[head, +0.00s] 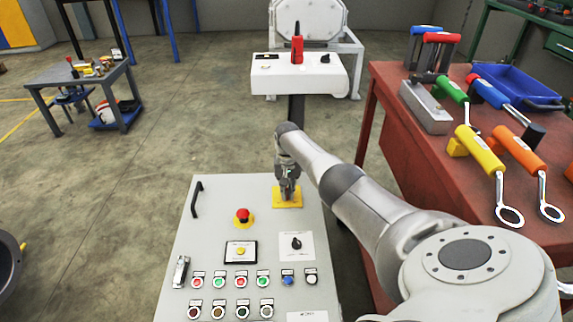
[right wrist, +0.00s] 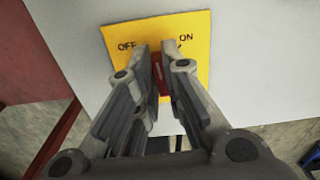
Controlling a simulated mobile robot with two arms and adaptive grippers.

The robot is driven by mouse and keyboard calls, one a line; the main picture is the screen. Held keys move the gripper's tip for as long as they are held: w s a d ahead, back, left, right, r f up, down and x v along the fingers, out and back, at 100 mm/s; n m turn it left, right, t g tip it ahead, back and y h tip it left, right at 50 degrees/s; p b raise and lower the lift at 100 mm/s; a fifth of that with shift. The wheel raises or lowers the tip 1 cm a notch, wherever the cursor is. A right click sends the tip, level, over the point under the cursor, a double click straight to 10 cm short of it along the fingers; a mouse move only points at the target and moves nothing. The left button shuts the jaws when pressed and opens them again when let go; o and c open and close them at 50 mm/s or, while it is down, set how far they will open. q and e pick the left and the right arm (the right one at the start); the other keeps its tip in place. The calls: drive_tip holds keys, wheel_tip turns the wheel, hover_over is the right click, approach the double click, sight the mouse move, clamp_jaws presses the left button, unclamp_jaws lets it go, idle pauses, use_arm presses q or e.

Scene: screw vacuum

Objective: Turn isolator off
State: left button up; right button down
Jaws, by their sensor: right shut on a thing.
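The isolator is a red switch (right wrist: 160,75) on a yellow plate (right wrist: 195,25) marked OFF at left and ON at right in the right wrist view. In the head view the yellow plate (head: 296,199) sits at the upper right of the grey control panel (head: 215,205). My right gripper (right wrist: 156,58) is shut on the red switch, its fingers on either side of it. It shows over the plate in the head view (head: 287,196). The fingers hide most of the switch, so its exact angle is hard to tell. My left gripper is not in view.
The panel also carries a red emergency button (head: 242,215), a black rotary knob (head: 296,242), a black handle (head: 197,199) and rows of small buttons. A red table (head: 400,95) with several tools stands at the right. Open floor lies left of the panel.

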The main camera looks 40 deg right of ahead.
drive_tip(key=n, duration=0.4)
drive_tip(key=shift+s+f+n, duration=0.15)
drive_tip(key=shift+n, duration=0.15)
drive_tip(key=shift+d+n, duration=0.15)
drive_tip(key=shift+n, duration=1.65)
drive_tip(key=c, duration=1.5)
unclamp_jaws()
drive_tip(key=o, duration=0.5)
drive_tip(key=shift+d, duration=0.15)
drive_tip(key=shift+c, duration=0.2)
